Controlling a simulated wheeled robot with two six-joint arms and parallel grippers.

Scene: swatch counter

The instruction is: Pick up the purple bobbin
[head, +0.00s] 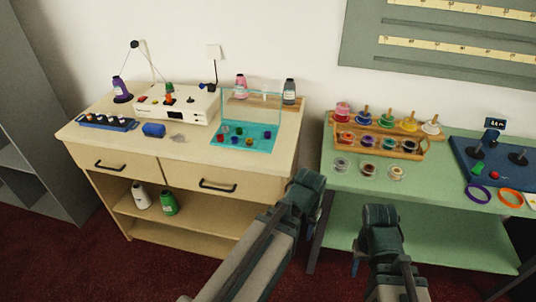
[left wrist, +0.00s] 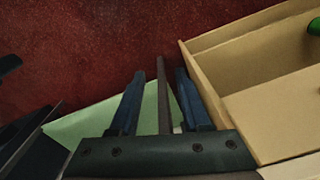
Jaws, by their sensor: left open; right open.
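Several small coloured bobbins lie in a clear teal box (head: 262,147) with a raised lid, on the cream cabinet; one or two look purple or dark blue, but they are too small to tell apart. A dark purplish spool (head: 368,142) also sits in the wooden rack (head: 385,152) on the green table. A larger purple cone (head: 122,90) stands at the cabinet's back left. My left gripper (head: 317,222) is open and empty, in front of the gap between cabinet and table; its two fingers show apart in the left wrist view (left wrist: 160,95). My right gripper (head: 357,262) is open and empty before the green table.
A white machine (head: 178,103), a blue rack (head: 105,122) and a blue roll (head: 153,130) share the cabinet top. Clear-rimmed spools (head: 368,169) lie before the wooden rack. A dark blue board (head: 500,170) is at right. The cabinet's front edge is clear.

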